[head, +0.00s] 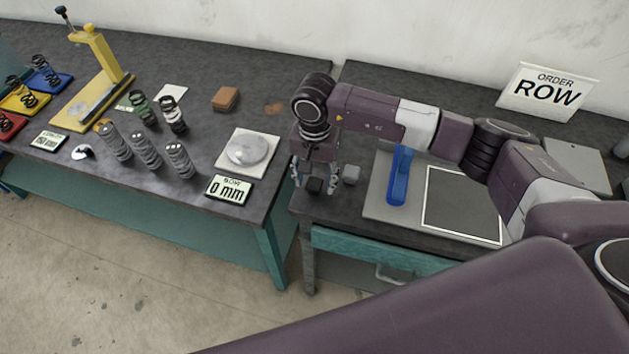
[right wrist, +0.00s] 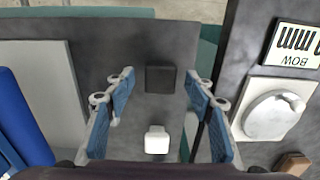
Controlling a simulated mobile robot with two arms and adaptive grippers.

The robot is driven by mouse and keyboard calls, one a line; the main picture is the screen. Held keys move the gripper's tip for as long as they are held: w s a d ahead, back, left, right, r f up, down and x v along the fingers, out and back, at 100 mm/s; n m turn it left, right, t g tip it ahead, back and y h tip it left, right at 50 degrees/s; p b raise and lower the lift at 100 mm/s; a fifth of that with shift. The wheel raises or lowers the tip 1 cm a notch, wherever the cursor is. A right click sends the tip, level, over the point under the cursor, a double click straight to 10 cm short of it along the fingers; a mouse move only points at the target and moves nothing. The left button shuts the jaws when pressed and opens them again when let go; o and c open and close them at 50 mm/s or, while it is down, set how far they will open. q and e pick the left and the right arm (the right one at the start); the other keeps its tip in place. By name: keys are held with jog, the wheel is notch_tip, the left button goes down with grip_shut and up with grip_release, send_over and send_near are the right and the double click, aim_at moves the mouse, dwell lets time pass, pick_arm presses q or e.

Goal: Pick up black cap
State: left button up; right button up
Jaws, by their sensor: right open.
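The black cap (head: 314,186) is a small dark block on the right-hand table, close to its left front corner. It also shows in the right wrist view (right wrist: 160,79), ahead of the fingers and roughly centred between them. My right gripper (head: 316,180) points down over it with a finger to each side. The gripper is open, with nothing held. In the right wrist view a clear gap shows between its blue finger pads (right wrist: 160,95) and the cap. My left gripper is not in view.
A grey board with a blue upright piece (head: 398,178) is farther right. Left, across a gap between tables, are a scale (head: 247,150), a "0 mm" sign (head: 228,190) and several springs.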

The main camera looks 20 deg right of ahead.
jog(key=shift+f, duration=0.7)
jog(key=c, duration=1.2)
jog(key=shift+c, duration=0.2)
jog(key=shift+r, duration=0.15)
